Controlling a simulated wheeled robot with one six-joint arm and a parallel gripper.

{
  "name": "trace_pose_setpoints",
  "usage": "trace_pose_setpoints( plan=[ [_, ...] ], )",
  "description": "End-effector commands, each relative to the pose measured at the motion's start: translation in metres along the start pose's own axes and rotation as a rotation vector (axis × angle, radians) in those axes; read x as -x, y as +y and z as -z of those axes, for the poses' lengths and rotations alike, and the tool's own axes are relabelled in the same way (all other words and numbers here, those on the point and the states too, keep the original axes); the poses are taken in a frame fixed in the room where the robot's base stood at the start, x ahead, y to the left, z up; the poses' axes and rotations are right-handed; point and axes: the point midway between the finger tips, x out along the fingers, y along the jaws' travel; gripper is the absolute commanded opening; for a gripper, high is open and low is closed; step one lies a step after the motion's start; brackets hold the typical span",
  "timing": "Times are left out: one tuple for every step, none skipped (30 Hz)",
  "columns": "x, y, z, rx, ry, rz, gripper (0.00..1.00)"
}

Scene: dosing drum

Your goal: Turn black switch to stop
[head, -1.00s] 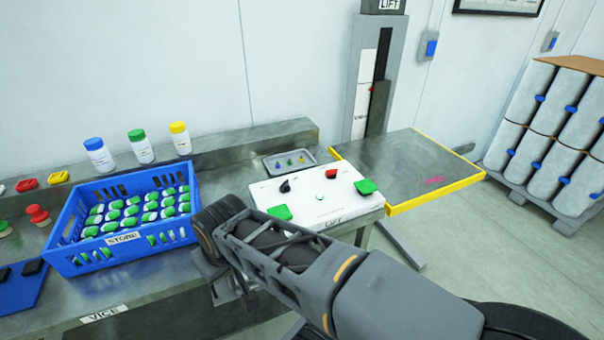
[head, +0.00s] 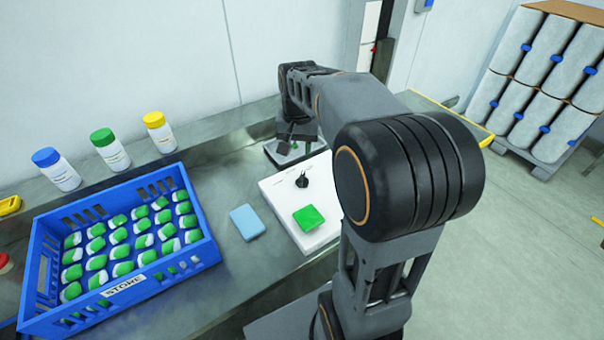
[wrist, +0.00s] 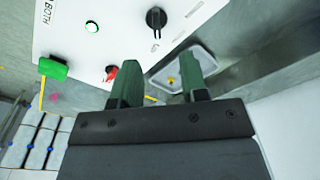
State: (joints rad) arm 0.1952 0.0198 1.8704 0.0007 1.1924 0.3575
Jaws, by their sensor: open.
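The black switch (head: 302,180) is a rotary knob on the white control panel (head: 276,192). It also shows at the top of the wrist view (wrist: 156,18), upright with a light mark on it. My gripper (head: 297,143) is above the far edge of the panel, beyond the switch. In the wrist view its two green fingers (wrist: 160,68) are apart with nothing between them, and the switch lies ahead of them, untouched. A red switch (wrist: 111,72) shows partly behind the left finger. The markings by the black switch are too small to read.
A small grey tray (wrist: 207,59) lies close to the fingers. A blue crate (head: 120,289) and a light blue block (head: 247,222) stand left of the panel.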

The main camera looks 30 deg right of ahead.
Motion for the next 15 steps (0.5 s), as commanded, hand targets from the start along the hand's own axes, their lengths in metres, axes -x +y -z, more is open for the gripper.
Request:
trace_pose_setpoints(
  plan=[
    [-0.003,0.003,0.012,-0.038,-0.019,-0.009,0.40],
    [-0.004,0.004,0.017,-0.058,-0.027,-0.012,0.40],
    [-0.006,0.005,0.023,-0.079,-0.036,-0.016,0.40],
    [-0.007,0.006,0.026,-0.092,-0.042,-0.019,0.40],
    [-0.009,0.006,0.029,-0.103,-0.047,-0.021,0.40],
    [-0.012,0.007,0.031,-0.112,-0.051,-0.023,0.40],
    [-0.015,0.007,0.033,-0.117,-0.054,-0.025,0.40],
    [-0.018,0.007,0.033,-0.121,-0.057,-0.026,0.40],
    [-0.023,0.007,0.034,-0.123,-0.057,-0.026,0.40],
    [-0.028,0.007,0.033,-0.124,-0.058,-0.027,0.40],
    [-0.033,0.007,0.033,-0.124,-0.059,-0.027,0.40],
    [-0.040,0.007,0.032,-0.123,-0.059,-0.027,0.40],
    [-0.046,0.007,0.032,-0.123,-0.059,-0.027,0.40],
    [-0.052,0.007,0.031,-0.122,-0.060,-0.027,0.40],
    [-0.060,0.007,0.031,-0.121,-0.059,-0.027,0.40]
  ],
)
